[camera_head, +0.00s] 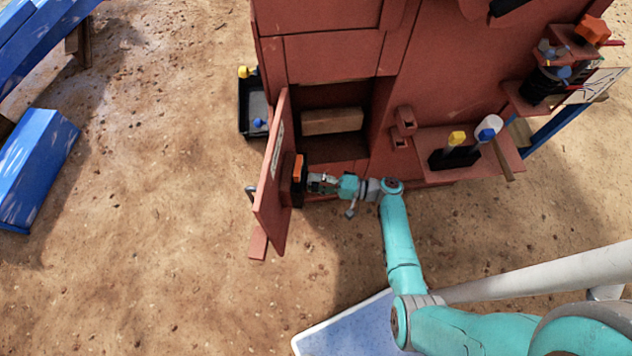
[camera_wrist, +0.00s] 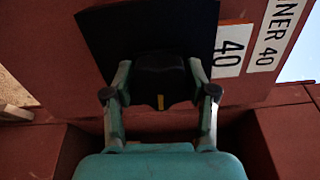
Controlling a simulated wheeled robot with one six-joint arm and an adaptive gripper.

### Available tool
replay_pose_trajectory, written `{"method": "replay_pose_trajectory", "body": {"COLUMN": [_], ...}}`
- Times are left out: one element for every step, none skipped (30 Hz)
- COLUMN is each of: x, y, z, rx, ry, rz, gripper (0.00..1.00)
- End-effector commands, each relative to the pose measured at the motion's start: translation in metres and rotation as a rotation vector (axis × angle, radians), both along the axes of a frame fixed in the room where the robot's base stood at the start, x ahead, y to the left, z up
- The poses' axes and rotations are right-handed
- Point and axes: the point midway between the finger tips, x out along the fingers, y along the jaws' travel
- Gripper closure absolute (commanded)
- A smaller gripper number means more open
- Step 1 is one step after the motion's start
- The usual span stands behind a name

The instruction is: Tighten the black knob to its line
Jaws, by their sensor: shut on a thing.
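The black knob (camera_wrist: 160,85) sits on a dark plate (camera_wrist: 118,38) on the inner face of the open red door (camera_head: 270,185). A short yellow mark shows on the knob's near side, pointing down in the wrist view. My gripper (camera_wrist: 160,75) is shut on the knob, one finger on its left side and one on its right. In the head view my gripper (camera_head: 312,184) reaches the door from the right, and the knob is hard to make out there. I cannot make out the line on the plate.
White labels reading "40" (camera_wrist: 233,50) and "INNER 40" (camera_wrist: 277,35) are beside the plate. The open cabinet holds a wooden block (camera_head: 332,121). A red shelf (camera_head: 440,145) with bottles and a black tray (camera_head: 252,105) flank it.

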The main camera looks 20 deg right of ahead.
Motion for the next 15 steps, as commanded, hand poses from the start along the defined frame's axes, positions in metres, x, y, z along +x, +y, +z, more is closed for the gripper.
{"method": "replay_pose_trajectory", "body": {"x": [0.0007,0.0007,0.0008,0.0008,0.0008,0.0008,0.0009,0.0009,0.0009,0.0009,0.0009,0.0009,0.001,0.001,0.001], "y": [-0.0004,-0.0004,-0.0004,-0.0004,-0.0004,-0.0004,-0.0004,-0.0004,-0.0004,-0.0004,-0.0004,-0.0005,-0.0005,-0.0005,-0.0005], "z": [0.0002,0.0002,0.0003,0.0003,0.0004,0.0004,0.0005,0.0005,0.0006,0.0006,0.0006,0.0006,0.0007,0.0007,0.0007], "rx": [0.021,0.036,0.055,0.068,0.081,0.098,0.11,0.121,0.136,0.146,0.156,0.168,0.176,0.184,0.193], "ry": [0.035,0.058,0.086,0.107,0.127,0.153,0.172,0.189,0.212,0.228,0.242,0.262,0.273,0.286,0.3], "rz": [-0.002,-0.002,-0.002,-0.002,-0.002,-0.002,-0.002,-0.002,-0.002,-0.002,-0.002,-0.002,-0.002,-0.002,-0.002], "gripper": [0.78,0.78,0.78,0.78,0.78,0.78,0.78,0.78,0.78,0.78,0.78,0.78,0.78,0.78,0.78]}}
